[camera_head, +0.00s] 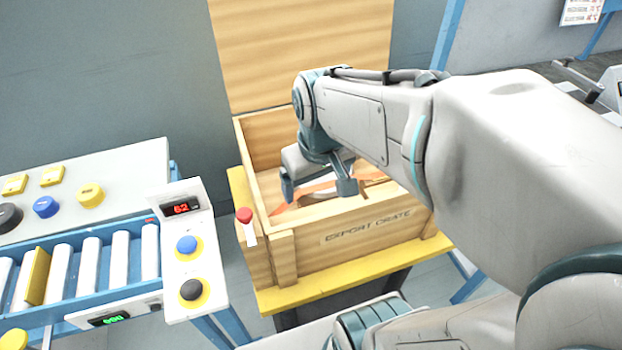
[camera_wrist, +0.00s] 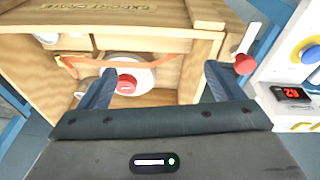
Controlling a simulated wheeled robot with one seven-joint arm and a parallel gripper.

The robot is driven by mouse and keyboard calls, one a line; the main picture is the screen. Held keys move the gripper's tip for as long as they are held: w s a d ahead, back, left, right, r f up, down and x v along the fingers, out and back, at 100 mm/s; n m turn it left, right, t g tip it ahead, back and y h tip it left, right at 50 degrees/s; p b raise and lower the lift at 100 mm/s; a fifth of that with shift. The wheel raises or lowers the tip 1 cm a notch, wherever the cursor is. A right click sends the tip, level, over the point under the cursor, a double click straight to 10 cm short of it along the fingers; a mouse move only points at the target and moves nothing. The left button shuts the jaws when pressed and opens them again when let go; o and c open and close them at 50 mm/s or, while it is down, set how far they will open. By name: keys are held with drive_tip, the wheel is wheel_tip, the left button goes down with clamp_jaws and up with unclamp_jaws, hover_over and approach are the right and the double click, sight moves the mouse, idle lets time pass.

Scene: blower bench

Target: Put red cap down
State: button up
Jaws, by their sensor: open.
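In the wrist view a small round red cap (camera_wrist: 127,85) with a pale mark shows inside the wooden crate (camera_wrist: 150,44). It is against a white rounded part (camera_wrist: 130,66), just right of my left-hand finger. I cannot tell whether it is seated on that part or only resting there. My gripper (camera_wrist: 160,78) is open, with no object clearly held between its fingers. In the head view my gripper (camera_head: 318,190) reaches down into the open crate (camera_head: 360,232), and the red cap cannot be made out there.
An orange strap (camera_wrist: 85,62) crosses the crate's inside. A red-knobbed white lever (camera_head: 245,216) stands at the crate's front left corner. The crate sits on a yellow-edged stand (camera_head: 290,298). Left of it are a roller conveyor (camera_head: 90,262) and a button panel (camera_head: 186,265) with a red display.

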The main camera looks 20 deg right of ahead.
drive_tip(key=shift+m, duration=0.9)
drive_tip(key=s, duration=0.2)
drive_tip(key=s+f, duration=0.1)
drive_tip(key=s, duration=0.1)
drive_tip(key=shift+a+f, duration=0.1)
drive_tip(key=shift+a, duration=0.2)
drive_tip(key=shift+w, duration=0.1)
drive_tip(key=shift+w+p+v, duration=0.2)
drive_tip(key=shift+p+v, duration=0.75)
drive_tip(key=shift+v, duration=0.1)
